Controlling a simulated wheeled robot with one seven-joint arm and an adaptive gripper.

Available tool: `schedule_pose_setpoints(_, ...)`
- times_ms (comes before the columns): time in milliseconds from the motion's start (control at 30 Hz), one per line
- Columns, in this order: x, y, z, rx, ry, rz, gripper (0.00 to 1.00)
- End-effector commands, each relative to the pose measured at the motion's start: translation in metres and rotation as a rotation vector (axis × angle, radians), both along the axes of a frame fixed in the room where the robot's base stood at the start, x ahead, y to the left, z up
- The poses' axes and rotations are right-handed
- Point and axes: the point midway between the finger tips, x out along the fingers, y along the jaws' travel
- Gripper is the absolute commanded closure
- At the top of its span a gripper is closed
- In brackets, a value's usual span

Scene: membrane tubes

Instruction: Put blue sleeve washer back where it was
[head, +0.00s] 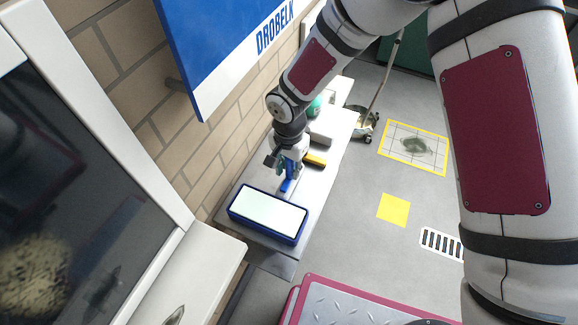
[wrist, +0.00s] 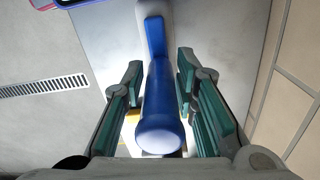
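The blue sleeve washer (wrist: 160,110) shows in the wrist view as a round blue handle with a narrower flat blue part running away from the camera. It lies between the two green-padded fingers of my gripper (wrist: 160,78). A gap shows between the handle and the left finger; the right finger is close beside it, and contact is unclear. In the head view my gripper (head: 290,170) is low over the grey bench, with the blue washer (head: 287,185) just below it, partly hidden by the fingers.
A blue-rimmed tray (head: 303,237) with a white inside stands on the near end of the bench (head: 325,175). A yellow item (head: 314,159) and a green item (head: 314,107) are farther back. A brick wall (head: 190,150) borders the bench at left. Open floor lies right.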

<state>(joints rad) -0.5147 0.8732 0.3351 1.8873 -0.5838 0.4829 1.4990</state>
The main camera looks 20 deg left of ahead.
Motion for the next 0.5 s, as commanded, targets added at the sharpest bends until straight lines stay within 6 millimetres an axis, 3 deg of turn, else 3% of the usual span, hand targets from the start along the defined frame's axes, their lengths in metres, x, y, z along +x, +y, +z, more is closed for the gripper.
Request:
schedule_pose_setpoints(333, 0.001, 0.000, 0.001, 0.000, -0.001, 0.000, 0.59)
schedule_pose_setpoints(500, 0.002, 0.001, 0.013, 0.002, -0.004, -0.001, 0.59)
